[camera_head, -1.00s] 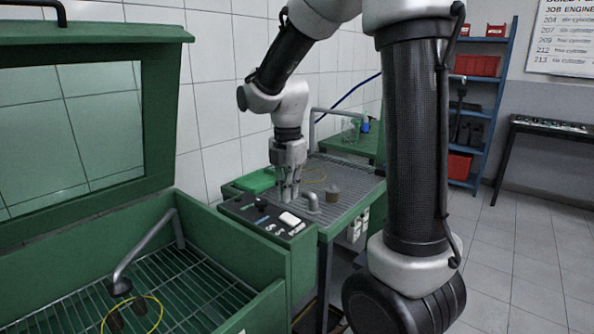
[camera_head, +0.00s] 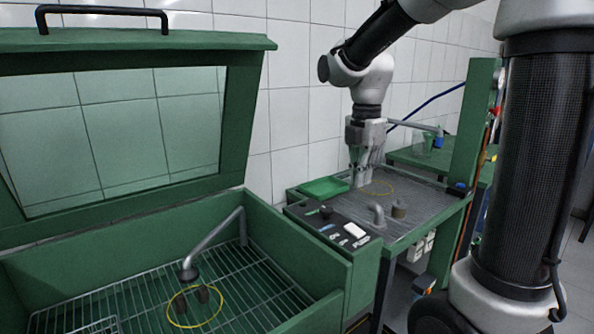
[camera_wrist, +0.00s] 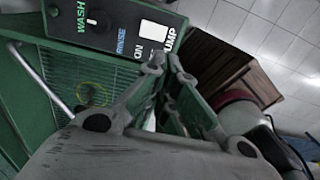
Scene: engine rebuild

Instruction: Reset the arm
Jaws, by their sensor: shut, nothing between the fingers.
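My gripper (camera_head: 364,181) points down over the grey ribbed top of the green bench (camera_head: 430,205) in the head view. Its fingers are shut with nothing between them. Whether the fingertips touch the bench top is too small to tell. In the wrist view my gripper (camera_wrist: 157,85) fills the lower middle, in front of a black control panel (camera_wrist: 110,22) marked WASH, RINSE, ON and PUMP. The same panel (camera_head: 335,228) lies just in front of the gripper in the head view.
An open green wash cabinet (camera_head: 325,275) with a wire rack stands at left, its glazed lid (camera_head: 120,130) raised. A yellow ring (camera_head: 195,306) and a bent spout (camera_head: 215,240) show there. A green tray (camera_head: 325,187) and a small brown cup (camera_head: 398,208) sit on the bench.

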